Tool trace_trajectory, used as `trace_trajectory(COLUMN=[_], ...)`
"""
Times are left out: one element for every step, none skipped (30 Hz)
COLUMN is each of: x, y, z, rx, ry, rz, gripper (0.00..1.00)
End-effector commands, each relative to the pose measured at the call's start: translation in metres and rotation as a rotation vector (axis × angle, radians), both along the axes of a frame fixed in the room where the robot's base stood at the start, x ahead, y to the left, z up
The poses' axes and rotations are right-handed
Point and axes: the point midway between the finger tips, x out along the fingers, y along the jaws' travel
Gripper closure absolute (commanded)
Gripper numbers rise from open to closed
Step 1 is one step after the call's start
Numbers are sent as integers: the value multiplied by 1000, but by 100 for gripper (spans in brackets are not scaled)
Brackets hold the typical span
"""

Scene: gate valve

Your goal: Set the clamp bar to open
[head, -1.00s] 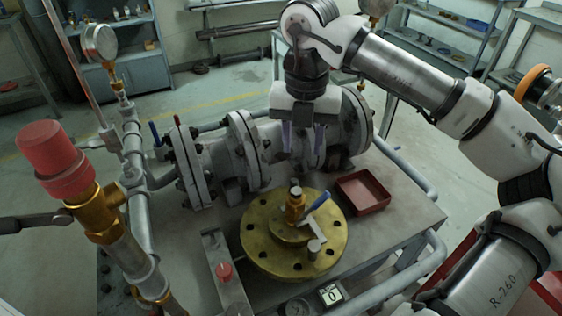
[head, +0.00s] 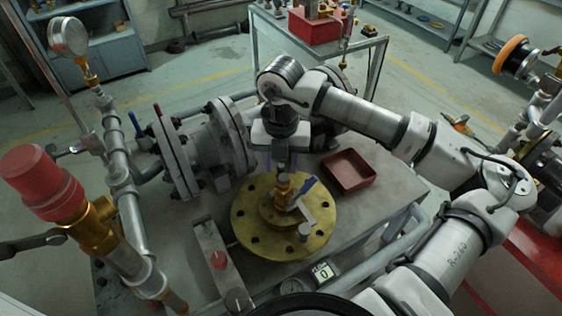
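A round brass flange (head: 245,228) with bolt holes lies on the grey bench. A brass fitting (head: 283,184) stands at its centre. A pale grey bar with an upright cylindrical knob (head: 305,231) reaches from the fitting towards the front right; it looks like the clamp bar. A small blue-handled lever (head: 303,190) sticks up to the right beside the fitting. My gripper (head: 281,163) points down just above and behind the fitting. Its fingers look apart, with nothing seen between them. Whether they touch the fitting is hard to tell.
A red tray (head: 349,171) sits on the bench right of the flange. A grey flanged pipe valve (head: 205,150) lies behind left. A red-capped brass pipe (head: 45,185) stands at left.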

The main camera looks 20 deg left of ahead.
Motion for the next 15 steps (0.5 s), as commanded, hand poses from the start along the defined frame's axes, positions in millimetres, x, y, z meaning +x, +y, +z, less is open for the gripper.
trace_trajectory(x=[0, 0, 0, 0, 0, 0, 0, 0, 0, 0, 0, 0, 0, 0, 0], y=[0, 0, 0, 0, 0, 0, 0, 0, 0, 0, 0, 0, 0, 0, 0], z=[-5, -7, -10, -12, -14, -15, -16, -16, -17, -17, -17, -17, -17, -17, -17], rx=[1, 2, 2, 1, 1, 0, 0, 0, 0, 0, 0, 0, 0, 0, 0], ry=[1, 1, 1, 0, 0, 0, 0, 0, 0, -1, -1, -1, -1, -1, -1], rz=[0, 0, 0, 0, 0, 1, 1, 1, 1, 1, 1, 1, 1, 1, 1], gripper=[60, 60, 60, 60, 60, 60, 60, 60, 60, 60, 60, 60, 60, 60, 64])
